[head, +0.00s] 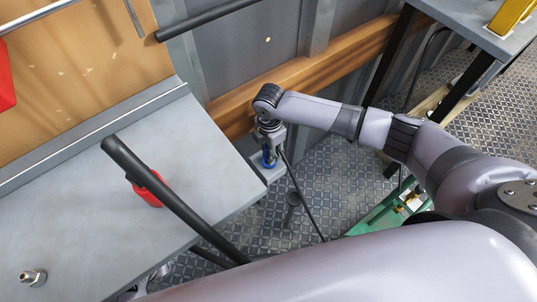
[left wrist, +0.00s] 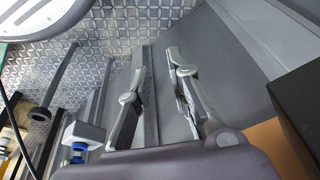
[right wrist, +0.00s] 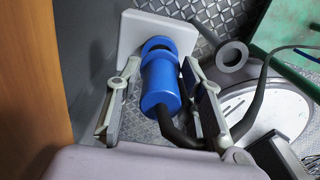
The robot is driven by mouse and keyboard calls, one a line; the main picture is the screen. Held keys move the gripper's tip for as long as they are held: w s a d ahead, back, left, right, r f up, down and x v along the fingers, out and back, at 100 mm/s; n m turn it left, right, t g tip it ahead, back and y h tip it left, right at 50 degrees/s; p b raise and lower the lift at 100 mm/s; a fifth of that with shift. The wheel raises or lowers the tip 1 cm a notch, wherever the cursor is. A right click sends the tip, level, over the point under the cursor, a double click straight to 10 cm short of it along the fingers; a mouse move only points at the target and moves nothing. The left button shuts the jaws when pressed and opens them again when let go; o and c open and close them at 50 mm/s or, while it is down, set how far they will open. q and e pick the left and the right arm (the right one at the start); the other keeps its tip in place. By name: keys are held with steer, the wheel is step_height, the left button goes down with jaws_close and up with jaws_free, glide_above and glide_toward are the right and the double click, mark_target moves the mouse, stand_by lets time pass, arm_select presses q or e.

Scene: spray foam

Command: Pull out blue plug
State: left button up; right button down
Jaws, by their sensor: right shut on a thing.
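The blue plug (right wrist: 160,88) is a blue cylinder with a black cable leaving its near end. It lies between the two fingers of my right gripper (right wrist: 158,95), which is shut on it. Its far end is close to a blue ring (right wrist: 157,43) on a pale socket box (right wrist: 133,40); I cannot tell how deep it sits. In the head view the plug (head: 268,160) shows small below my right gripper (head: 268,138), beside the table's corner. My left gripper (left wrist: 158,100) has its fingers apart with nothing between them.
A grey table (head: 75,230) carries a red object (head: 148,188) and a small metal fitting (head: 33,277). An orange-brown beam (head: 340,65) runs along the wall behind my right gripper. The plug's black cable (head: 300,195) hangs toward the patterned metal floor. A green frame (head: 375,212) stands to the right.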

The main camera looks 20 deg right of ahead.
steer(key=shift+r, duration=0.2)
steer(key=shift+r+p, duration=0.3)
steer(key=shift+p, duration=0.2)
steer(key=shift+r+p, duration=0.3)
steer(key=shift+p, duration=0.1)
steer(key=shift+r+p, duration=0.3)
steer(key=shift+p, duration=0.05)
steer(key=shift+r+p, duration=0.3)
steer(key=shift+p, duration=0.05)
arm_select(q)
step_height(320, 180, down, 12)
steer(key=s, duration=0.1)
steer(key=shift+s+g, duration=0.4)
stand_by(0.4)
steer(key=shift+r, duration=0.2)
